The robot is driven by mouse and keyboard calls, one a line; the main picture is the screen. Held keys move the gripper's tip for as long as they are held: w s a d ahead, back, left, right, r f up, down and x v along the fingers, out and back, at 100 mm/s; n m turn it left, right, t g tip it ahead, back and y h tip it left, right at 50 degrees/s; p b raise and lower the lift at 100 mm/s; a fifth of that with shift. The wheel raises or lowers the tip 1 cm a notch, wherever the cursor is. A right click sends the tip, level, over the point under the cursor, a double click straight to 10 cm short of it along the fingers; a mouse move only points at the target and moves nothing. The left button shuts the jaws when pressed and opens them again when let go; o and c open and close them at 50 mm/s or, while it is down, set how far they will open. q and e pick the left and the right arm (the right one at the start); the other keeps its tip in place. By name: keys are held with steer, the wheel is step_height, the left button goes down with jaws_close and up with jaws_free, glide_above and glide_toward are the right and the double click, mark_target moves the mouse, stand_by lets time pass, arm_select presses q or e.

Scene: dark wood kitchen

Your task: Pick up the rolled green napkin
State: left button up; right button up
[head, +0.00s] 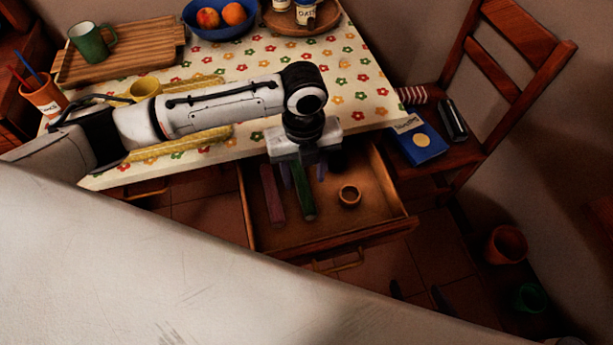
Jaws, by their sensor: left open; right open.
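The rolled green napkin (304,198) lies in the open drawer (383,205) below the table top, its near part visible. My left gripper (303,176) points down over the drawer, open. Its fingers appear on either side of the napkin's far end, which the gripper partly hides. I cannot tell whether they touch it. A rolled dark red napkin (271,195) lies to the left in the same drawer. Two dark tips, seemingly the fingers of my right gripper (417,293), show apart and empty beyond my white body part, in front of the drawer.
A small brown ring-like cup (349,195) sits right of the green napkin. The flowered table (345,85) overhangs the drawer's back. A chair (465,155) with a blue box (420,143) stands to the right. Two pots stand on the floor at lower right.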

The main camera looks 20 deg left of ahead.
mark_target(305, 193)
arm_select(q)
steer(key=shift+s+f, duration=0.2)
steer(key=shift+f, duration=0.75)
steer(key=shift+w+d+f, duration=0.15)
steer(key=shift+f, duration=2.6)
steer(key=c, duration=1.1)
